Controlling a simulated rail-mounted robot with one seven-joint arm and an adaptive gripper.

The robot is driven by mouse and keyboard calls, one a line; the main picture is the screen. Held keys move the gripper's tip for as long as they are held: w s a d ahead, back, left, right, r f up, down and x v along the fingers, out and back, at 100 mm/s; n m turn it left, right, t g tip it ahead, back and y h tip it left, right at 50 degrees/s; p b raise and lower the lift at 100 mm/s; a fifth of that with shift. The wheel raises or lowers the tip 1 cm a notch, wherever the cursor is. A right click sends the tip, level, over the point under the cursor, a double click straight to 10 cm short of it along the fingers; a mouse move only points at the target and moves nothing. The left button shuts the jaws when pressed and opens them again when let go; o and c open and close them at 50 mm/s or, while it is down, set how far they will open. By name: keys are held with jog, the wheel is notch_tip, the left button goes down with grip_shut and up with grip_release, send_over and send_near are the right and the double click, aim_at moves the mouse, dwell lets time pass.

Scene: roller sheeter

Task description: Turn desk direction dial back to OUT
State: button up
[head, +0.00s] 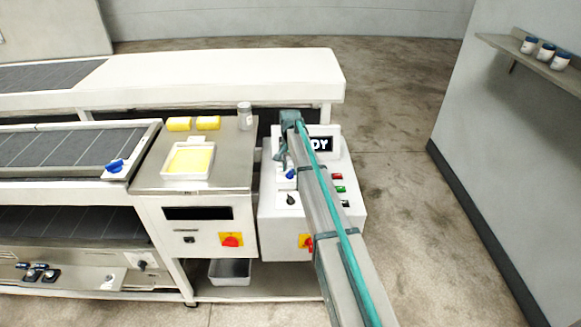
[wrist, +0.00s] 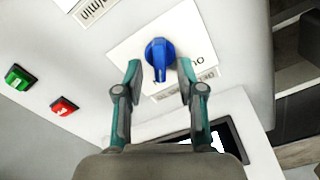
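The blue direction dial (wrist: 160,52) sits on a white label plate (wrist: 135,50) on the desk panel. In the wrist view its narrow end points down the picture, toward my gripper. Upside-down letters reading "OU" (wrist: 197,60) show to its right, partly hidden by a finger. My gripper (wrist: 159,70) is open, with one finger on each side of the dial and visible gaps to it. In the head view the blue dial (head: 291,173) shows just below my gripper (head: 282,158), partly covered by my arm.
The desk also has a black knob (head: 291,199), green and red buttons (wrist: 40,90), a display (head: 322,144) and a red-yellow switch (head: 305,241). To its left stands a counter with a dough tray (head: 165,175) and a jar (head: 245,116).

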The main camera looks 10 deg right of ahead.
jog(key=shift+f, duration=0.45)
grip_shut()
